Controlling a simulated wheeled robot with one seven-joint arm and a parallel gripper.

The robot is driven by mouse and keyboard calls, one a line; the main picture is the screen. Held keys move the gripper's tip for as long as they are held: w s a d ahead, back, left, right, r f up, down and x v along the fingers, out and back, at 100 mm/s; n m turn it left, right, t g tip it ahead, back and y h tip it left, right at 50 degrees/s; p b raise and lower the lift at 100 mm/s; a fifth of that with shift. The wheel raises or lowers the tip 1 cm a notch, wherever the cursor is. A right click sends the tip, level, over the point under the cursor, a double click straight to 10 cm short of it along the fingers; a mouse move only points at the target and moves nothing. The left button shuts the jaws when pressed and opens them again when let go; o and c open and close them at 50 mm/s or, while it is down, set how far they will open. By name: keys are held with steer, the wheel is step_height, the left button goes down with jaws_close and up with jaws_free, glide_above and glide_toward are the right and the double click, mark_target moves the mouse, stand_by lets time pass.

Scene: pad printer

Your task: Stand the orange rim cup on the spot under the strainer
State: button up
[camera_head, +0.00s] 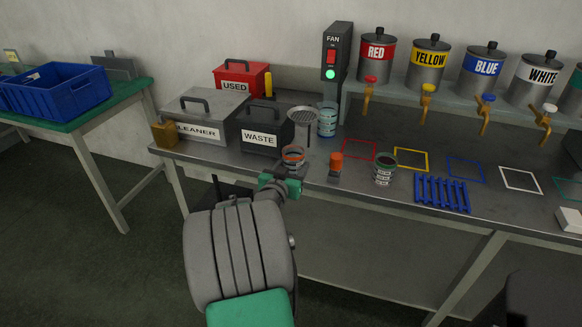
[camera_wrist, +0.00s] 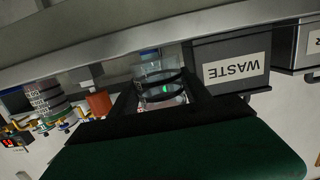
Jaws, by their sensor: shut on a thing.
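The orange rim cup (camera_head: 293,153) is clear with an orange rim. My gripper (camera_head: 291,166) is shut on it near the front edge of the bench. In the wrist view the cup (camera_wrist: 160,88) sits between the dark fingers, with a green glint on it. The spot under the strainer is hidden or too small to make out. Whether the cup's base touches the bench cannot be told.
The waste bin (camera_head: 262,141) stands left of the strainer, and a blue-banded cup (camera_head: 327,122) stands behind it to the right.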

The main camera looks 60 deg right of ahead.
steer(key=x, duration=0.3)
steer(key=b+x, duration=0.1)
steer(key=x, duration=0.2)
steer(key=r+b+x, duration=0.1)
steer(key=x, duration=0.2)
steer(key=shift+w+d+r+b, duration=0.15)
steer(key=shift+d+b, duration=0.25)
steer(key=shift+d, duration=0.3)
steer(key=shift+a+b, duration=0.15)
steer(key=shift+b, duration=0.25)
steer(key=o, duration=1.6)
steer(key=shift+a, duration=0.1)
steer(key=shift+v, duration=3.9)
